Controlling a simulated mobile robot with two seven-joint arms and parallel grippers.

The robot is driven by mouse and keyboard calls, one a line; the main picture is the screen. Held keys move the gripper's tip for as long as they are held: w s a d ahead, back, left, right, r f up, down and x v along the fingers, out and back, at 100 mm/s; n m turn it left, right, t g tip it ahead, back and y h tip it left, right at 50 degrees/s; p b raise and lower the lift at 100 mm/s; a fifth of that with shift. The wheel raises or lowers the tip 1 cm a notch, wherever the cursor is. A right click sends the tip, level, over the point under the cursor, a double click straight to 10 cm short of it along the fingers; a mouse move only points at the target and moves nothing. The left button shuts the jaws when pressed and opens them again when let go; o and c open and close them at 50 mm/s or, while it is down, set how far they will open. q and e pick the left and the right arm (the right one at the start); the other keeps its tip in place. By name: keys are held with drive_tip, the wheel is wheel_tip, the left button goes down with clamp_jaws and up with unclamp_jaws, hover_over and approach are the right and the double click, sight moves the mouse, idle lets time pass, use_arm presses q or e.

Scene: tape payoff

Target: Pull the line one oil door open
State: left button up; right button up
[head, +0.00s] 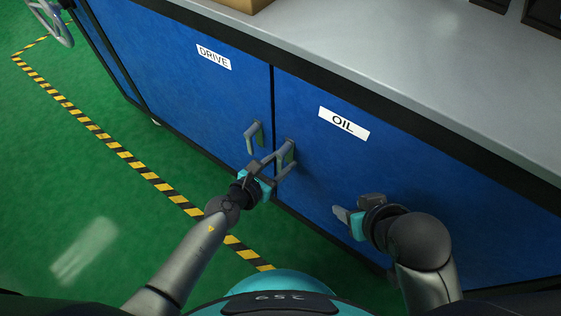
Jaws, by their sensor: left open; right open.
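The blue oil door (345,185) carries a white "OIL" label (343,123) and sits flush with the cabinet front. Its grey upright handle (286,155) is near the door's left edge. My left gripper (270,168) is open at this handle, its fingers overlapping it in view; I cannot tell whether they touch it. My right gripper (347,216) is open and empty in front of the lower part of the oil door, well right of the handle.
The drive door (185,85) with its own grey handle (253,136) adjoins on the left, close to my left gripper. A grey worktop (400,50) with a cardboard box (243,4) overhangs the doors. The green floor (60,160) on the left is clear, crossed by striped tape (120,150).

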use_arm(q)
clamp_jaws()
idle(0.4)
idle(1.0)
